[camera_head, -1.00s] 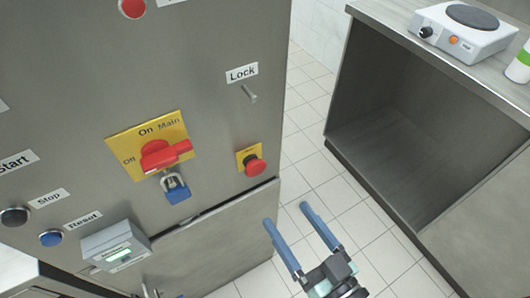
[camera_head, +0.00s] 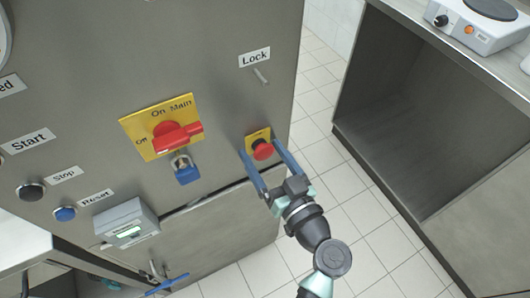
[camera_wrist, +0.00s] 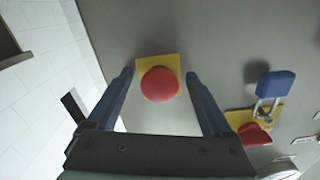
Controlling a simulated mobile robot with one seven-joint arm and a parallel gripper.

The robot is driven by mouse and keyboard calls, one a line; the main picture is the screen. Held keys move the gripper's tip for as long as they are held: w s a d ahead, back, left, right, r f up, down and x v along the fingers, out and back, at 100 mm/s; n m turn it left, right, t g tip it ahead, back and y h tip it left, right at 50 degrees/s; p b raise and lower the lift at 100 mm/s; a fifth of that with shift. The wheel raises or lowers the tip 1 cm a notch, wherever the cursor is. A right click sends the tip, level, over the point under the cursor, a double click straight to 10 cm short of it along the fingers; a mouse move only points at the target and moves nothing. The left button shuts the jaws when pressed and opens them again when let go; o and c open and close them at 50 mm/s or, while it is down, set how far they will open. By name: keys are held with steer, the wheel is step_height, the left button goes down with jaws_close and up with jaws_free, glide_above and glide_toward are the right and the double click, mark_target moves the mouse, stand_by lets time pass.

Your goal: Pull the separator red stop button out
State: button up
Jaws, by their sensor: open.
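The red stop button (camera_head: 263,149) sits on a small yellow plate (camera_head: 257,134) near the right edge of the grey cabinet front. In the wrist view the round red button (camera_wrist: 160,84) is centred ahead between the fingers. My gripper (camera_head: 262,152) is open, with one blue finger on each side of the button in the head view. In the wrist view the fingertips (camera_wrist: 160,75) flank the yellow plate with a gap on both sides. I cannot tell how deep the fingers reach around the button, and no grip on it shows.
Left of the button are the red main switch (camera_head: 178,137) on a yellow plate and a blue padlock (camera_head: 187,173). The Lock lever (camera_head: 261,76) is above. A grey display box (camera_head: 127,223) juts out lower left. Tiled floor (camera_head: 335,130) lies open to the right.

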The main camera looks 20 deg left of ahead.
jaws_close()
stand_by(0.3)
steer(key=shift+s+d+f+b, duration=0.2)
steer(key=shift+s+d+b, duration=0.1)
steer(key=shift+b, duration=0.45)
steer(key=shift+d+r, duration=0.1)
jaws_free()
steer(key=shift+r, duration=0.1)
steer(key=shift+s+d, duration=0.1)
steer(key=shift+d, duration=0.05)
